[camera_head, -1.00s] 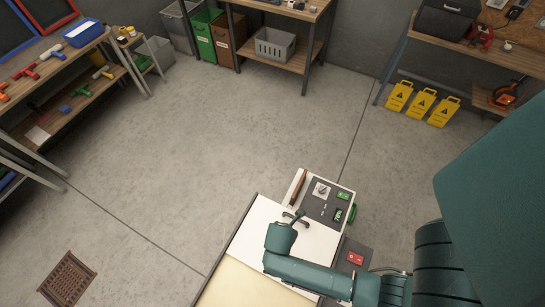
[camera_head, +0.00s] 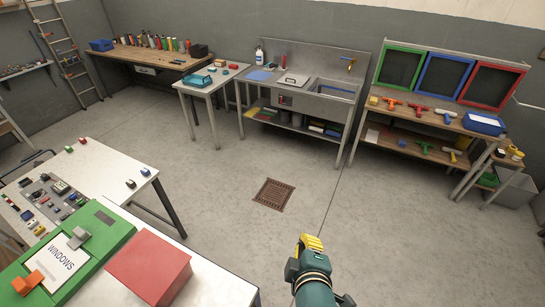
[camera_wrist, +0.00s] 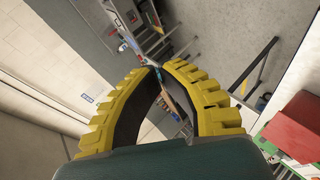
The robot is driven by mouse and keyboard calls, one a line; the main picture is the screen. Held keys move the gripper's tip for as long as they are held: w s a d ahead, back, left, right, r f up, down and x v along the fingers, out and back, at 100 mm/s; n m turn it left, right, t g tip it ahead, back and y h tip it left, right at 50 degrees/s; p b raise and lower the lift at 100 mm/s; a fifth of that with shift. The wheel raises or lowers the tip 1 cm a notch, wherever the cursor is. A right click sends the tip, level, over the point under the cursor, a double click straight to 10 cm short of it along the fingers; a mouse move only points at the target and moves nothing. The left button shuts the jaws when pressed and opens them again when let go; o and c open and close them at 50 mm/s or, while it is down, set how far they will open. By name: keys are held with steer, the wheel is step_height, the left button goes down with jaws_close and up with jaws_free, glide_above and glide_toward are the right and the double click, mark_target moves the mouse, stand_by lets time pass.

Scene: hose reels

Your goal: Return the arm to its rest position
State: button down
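My gripper (camera_head: 309,242) shows at the bottom of the head view, right of centre, at the end of my teal arm. It is raised above the bare concrete floor and points away from the camera. In the wrist view, the two yellow ribbed fingers (camera_wrist: 158,69) curve together and their tips meet or nearly meet. Nothing is held between them. Most of my arm is out of the head view, below its lower edge.
A white table (camera_head: 205,285) at lower left bears a red box (camera_head: 149,268) and a green case (camera_head: 100,238). A floor drain (camera_head: 273,194) lies ahead. A sink bench (camera_head: 310,91) and a shelf bench (camera_head: 400,147) stand along the back wall. The central floor is clear.

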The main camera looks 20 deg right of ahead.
steer(key=w+a+r+m+t+y, duration=0.1)
steer(key=a+r+t, duration=0.15)
steer(key=r, duration=0.45)
steer(key=w+a+r+m+t, duration=0.1)
steer(key=a+r+t, duration=0.15)
steer(key=r, duration=0.45)
steer(key=s+a+r+m+t+y, duration=0.1)
steer(key=s+a+r+m+t, duration=0.1)
steer(key=r, duration=0.4)
steer(key=s+a+r+m+t+y, duration=0.1)
steer(key=s+r+m+t, duration=0.1)
steer(key=r, duration=0.5)
steer(key=s+a+r+m+t, duration=0.2)
steer(key=s+r+m, duration=0.1)
steer(key=r, duration=0.3)
steer(key=shift+a+r+m+y, duration=0.2)
steer(key=shift+a+m+y, duration=0.2)
steer(key=shift+m, duration=0.4)
